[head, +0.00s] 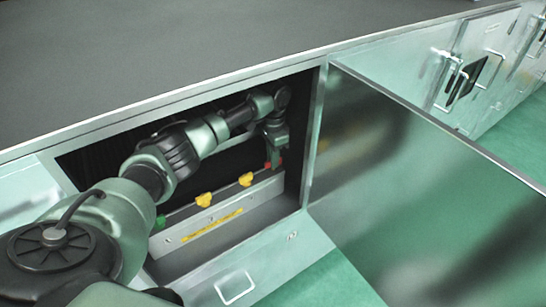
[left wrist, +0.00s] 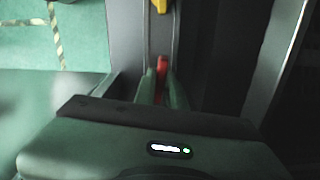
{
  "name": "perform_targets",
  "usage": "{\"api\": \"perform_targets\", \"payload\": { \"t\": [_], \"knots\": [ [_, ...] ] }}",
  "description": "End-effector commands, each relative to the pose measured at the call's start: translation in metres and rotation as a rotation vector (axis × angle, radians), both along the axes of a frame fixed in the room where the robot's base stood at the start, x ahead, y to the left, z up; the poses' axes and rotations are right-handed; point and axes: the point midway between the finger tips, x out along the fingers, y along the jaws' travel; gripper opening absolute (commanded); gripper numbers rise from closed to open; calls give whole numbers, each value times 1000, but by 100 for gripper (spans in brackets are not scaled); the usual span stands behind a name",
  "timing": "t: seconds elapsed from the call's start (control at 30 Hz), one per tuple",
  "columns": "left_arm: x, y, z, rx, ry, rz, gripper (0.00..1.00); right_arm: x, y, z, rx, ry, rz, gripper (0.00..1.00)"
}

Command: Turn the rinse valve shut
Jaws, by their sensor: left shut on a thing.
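Inside the open cabinet, a row of valve handles stands along a pale panel (head: 225,225): a green one (head: 160,222), two yellow ones (head: 204,200) (head: 246,180) and a red one (head: 267,166) at the right end. I cannot read which one is the rinse valve. My left arm reaches in, and my left gripper (head: 273,158) points down at the red handle. In the left wrist view the fingers (left wrist: 163,88) are shut on the red handle (left wrist: 162,66), one on each side. A yellow handle (left wrist: 159,6) shows beyond it. My right gripper is not in view.
The cabinet door (head: 420,190) stands wide open on the right. The opening's frame (head: 314,140) is close to the right of my left gripper. A dark worktop (head: 200,50) lies above. A yellow label strip (head: 205,232) runs along the panel.

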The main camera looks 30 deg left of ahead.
Motion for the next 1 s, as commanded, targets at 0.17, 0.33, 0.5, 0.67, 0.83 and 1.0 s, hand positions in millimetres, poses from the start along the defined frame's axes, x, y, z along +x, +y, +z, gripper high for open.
{"api": "perform_targets", "payload": {
  "t": [0.17,0.33,0.5,0.67,0.83,1.0],
  "knots": [
    [1,0,2,-1,-2,-144,0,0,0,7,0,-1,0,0],
    [1,-1,2,-2,-2,-305,0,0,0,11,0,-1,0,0],
    [1,-1,2,-2,-3,-466,0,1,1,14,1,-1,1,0],
    [1,0,1,-1,-3,-619,0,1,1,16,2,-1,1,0],
    [1,-1,1,-2,-4,-781,0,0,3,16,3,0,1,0],
    [1,-1,1,-1,-4,-942,0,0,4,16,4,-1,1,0]
  ]
}}
